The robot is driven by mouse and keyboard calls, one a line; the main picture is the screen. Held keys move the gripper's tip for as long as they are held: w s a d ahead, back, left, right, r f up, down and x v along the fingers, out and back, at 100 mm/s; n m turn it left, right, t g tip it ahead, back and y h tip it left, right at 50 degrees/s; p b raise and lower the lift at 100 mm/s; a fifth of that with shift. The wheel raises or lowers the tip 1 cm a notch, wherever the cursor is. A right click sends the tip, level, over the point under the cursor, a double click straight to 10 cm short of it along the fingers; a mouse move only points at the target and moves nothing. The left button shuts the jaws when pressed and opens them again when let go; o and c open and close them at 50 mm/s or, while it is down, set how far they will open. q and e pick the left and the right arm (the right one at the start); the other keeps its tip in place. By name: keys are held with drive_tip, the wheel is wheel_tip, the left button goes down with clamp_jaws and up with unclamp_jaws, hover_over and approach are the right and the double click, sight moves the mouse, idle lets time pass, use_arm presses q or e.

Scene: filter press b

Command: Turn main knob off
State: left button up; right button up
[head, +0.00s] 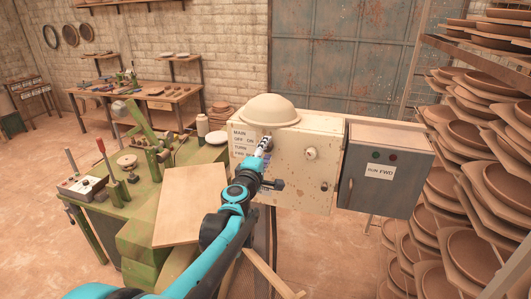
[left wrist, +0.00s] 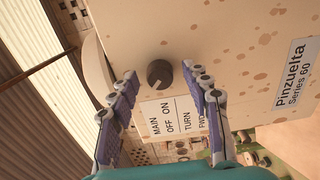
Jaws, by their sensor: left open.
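The main knob (left wrist: 160,73) is a small dark round knob on a cream, rust-spotted control box (head: 322,188). Beside it is a white label (left wrist: 171,117) reading MAIN, OFF, ON and TURN, FWD. My left gripper (head: 264,145) is at the box's labelled face, in front of the knob. In the left wrist view its two fingers are spread apart, with the knob showing between and slightly beyond the tips. I cannot tell whether a finger touches it. In the head view the gripper hides the knob. My right gripper is not in view.
A grey RUN FWD box (head: 385,172) adjoins at right. A green machine (head: 125,190) with levers stands left; racks of plates (head: 470,190) stand right.

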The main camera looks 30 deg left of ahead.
use_arm(q)
drive_tip(key=v, duration=1.2)
drive_tip(key=shift+f, duration=0.1)
